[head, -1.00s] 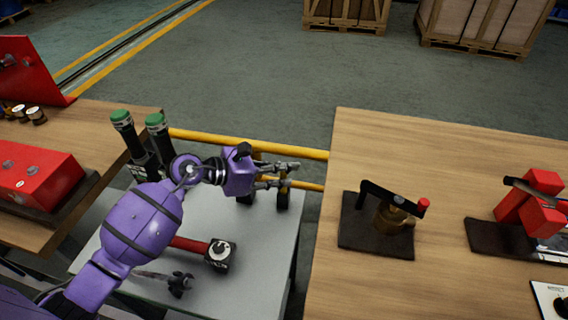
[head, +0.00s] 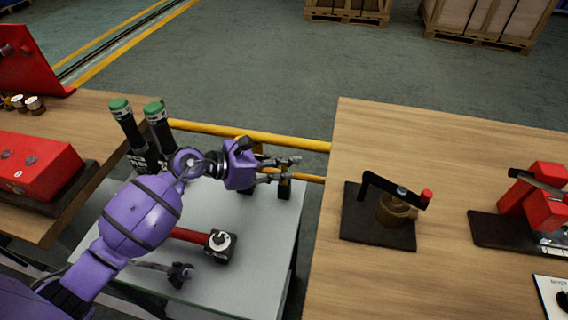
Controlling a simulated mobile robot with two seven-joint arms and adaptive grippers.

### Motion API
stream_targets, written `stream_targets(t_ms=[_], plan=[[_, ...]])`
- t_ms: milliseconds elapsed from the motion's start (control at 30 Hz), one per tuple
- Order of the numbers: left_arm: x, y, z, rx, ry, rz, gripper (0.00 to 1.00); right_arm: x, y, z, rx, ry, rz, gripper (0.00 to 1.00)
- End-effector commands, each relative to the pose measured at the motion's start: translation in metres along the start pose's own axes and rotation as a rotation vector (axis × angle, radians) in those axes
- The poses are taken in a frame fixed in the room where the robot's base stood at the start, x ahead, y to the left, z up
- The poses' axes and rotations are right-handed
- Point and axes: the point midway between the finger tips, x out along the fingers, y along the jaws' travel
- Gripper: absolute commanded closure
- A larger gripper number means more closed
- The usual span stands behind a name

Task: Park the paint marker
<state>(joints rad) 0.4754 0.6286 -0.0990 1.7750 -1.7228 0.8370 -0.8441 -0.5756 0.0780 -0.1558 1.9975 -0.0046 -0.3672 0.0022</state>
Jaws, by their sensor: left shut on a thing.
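My left gripper (head: 292,168) reaches from the left over the grey-topped stand (head: 240,240). Its fingers point right and are shut on a small dark thing at the tips, mostly hidden. I cannot make out its shape or tell for sure that it is the paint marker. A short black upright piece (head: 284,190) shows just below the fingertips; I cannot tell whether it touches them. Another dark piece beside it is partly hidden by the gripper. My right gripper is not in view.
A red-handled tool (head: 219,244) lies on the stand below my left arm. Two green-capped black cylinders (head: 122,115) stand behind the arm. The right wooden table (head: 440,150) carries a dark plate with a brass part (head: 393,212) and a red fixture (head: 545,205). A yellow rail (head: 290,143) runs behind.

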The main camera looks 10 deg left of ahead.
Motion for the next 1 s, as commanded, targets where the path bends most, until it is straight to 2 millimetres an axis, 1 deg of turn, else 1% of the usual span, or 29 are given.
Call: stream_targets(t_ms=[367,700,1000], plan=[[0.000,0.000,0.000,0.000,0.000,0.000,1.00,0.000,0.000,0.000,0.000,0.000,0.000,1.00],[0.002,0.000,-0.006,0.000,0.001,-0.001,1.00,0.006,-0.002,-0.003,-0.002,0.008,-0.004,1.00],[0.004,0.000,-0.011,0.000,0.000,-0.001,1.00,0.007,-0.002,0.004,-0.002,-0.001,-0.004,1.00]])
